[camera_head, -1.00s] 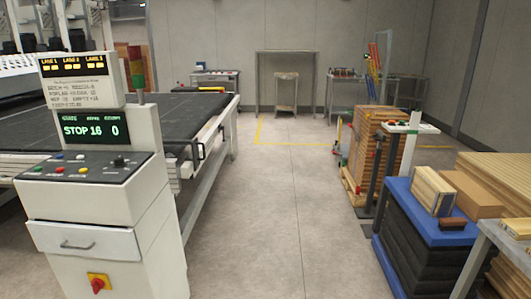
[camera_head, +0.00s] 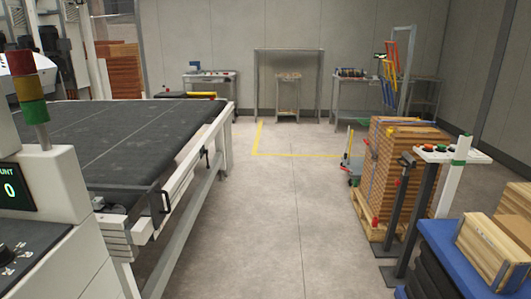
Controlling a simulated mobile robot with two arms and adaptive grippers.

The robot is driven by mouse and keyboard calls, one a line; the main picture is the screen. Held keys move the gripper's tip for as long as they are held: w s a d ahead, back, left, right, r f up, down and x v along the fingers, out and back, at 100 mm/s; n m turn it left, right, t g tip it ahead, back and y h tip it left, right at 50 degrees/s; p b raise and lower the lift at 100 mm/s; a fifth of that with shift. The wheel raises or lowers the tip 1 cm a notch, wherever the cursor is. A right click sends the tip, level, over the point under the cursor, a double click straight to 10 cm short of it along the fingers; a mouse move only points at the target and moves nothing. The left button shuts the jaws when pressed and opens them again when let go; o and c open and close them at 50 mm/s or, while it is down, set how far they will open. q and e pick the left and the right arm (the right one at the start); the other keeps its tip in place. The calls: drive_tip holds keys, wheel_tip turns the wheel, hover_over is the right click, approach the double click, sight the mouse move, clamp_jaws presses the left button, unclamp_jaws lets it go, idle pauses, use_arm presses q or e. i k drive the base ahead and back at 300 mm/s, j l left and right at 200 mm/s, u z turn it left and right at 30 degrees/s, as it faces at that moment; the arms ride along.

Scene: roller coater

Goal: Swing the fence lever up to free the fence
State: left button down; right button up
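A long conveyor table with a dark belt (camera_head: 130,135) stands at the left, with a pale side rail (camera_head: 185,172) facing the aisle. A small black upright lever-like part (camera_head: 205,157) sits on the side rail towards its far end. A black handle-shaped part (camera_head: 163,203) sits on the near corner of the table. I cannot tell for sure which of these is the fence lever, and the fence itself is not clearly made out. Neither of my grippers is in view.
A control cabinet (camera_head: 55,190) with a signal light stands at the near left. Stacked boards (camera_head: 390,175), a button post (camera_head: 435,152) and a blue-topped stack (camera_head: 455,245) line the right. The floor aisle (camera_head: 275,210) between is clear.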

sight(205, 151)
drive_tip(key=i, duration=3)
drive_tip(key=u, duration=0.2)
